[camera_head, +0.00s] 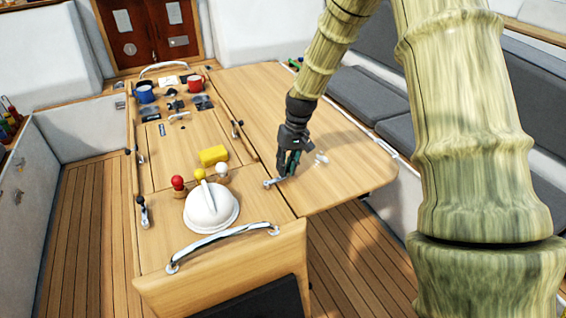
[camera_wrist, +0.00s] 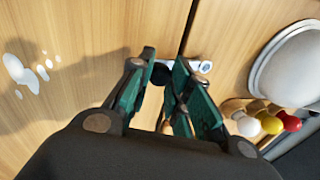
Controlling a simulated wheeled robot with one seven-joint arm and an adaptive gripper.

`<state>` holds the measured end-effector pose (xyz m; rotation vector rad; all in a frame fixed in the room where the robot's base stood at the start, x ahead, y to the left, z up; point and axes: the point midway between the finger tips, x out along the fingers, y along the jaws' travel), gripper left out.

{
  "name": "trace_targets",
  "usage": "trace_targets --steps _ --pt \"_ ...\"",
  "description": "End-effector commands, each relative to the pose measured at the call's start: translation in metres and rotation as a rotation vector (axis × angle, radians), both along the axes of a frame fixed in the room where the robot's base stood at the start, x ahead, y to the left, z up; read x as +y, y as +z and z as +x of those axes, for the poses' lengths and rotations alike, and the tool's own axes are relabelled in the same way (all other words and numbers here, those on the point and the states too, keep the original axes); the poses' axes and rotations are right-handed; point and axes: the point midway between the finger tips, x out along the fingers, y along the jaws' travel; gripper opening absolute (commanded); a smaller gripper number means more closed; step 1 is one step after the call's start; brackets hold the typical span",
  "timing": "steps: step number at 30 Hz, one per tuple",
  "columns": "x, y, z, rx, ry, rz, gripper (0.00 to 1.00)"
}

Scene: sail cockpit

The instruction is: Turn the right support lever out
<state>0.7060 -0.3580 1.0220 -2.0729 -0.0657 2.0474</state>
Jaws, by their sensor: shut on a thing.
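The right support lever is a small metal arm (camera_head: 271,183) with a dark knob. It lies on the wooden table by the seam between the centre section and the right leaf (camera_head: 345,165). In the wrist view the lever's metal end (camera_wrist: 205,66) shows just right of the fingertips, beside the seam. My gripper (camera_head: 283,177) reaches down from above, with its green-padded fingers closed around the knob end. In the wrist view my gripper (camera_wrist: 160,76) has the dark knob between its fingertips. The fingers hide part of the lever.
A white dome-shaped object (camera_head: 211,207), red, yellow and white knobbed pieces and a yellow block (camera_head: 214,155) stand left of the gripper. A chrome handrail (camera_head: 222,246) crosses the table's near end. White spots (camera_head: 321,158) lie on the otherwise clear right leaf.

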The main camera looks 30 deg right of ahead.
Motion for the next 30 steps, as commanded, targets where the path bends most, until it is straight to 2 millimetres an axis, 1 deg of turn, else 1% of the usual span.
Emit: trace_targets --steps 3,9,25,26,27,29,30 --pt "-0.0006 0.0005 -0.0045 0.000 -0.054 -0.001 0.00" --pt "-0.0004 0.0005 -0.0079 0.000 -0.109 -0.001 0.00" --pt "-0.0003 -0.0003 -0.0099 0.001 -0.129 0.000 0.00" --pt "-0.0003 -0.0004 -0.0099 0.002 -0.129 0.000 0.25" --pt "-0.0002 -0.0004 -0.0100 0.002 -0.129 0.000 0.32" --pt "-0.0002 -0.0004 -0.0099 0.002 -0.128 0.000 0.42" --pt "-0.0001 -0.0003 -0.0098 0.001 -0.128 0.000 0.42"
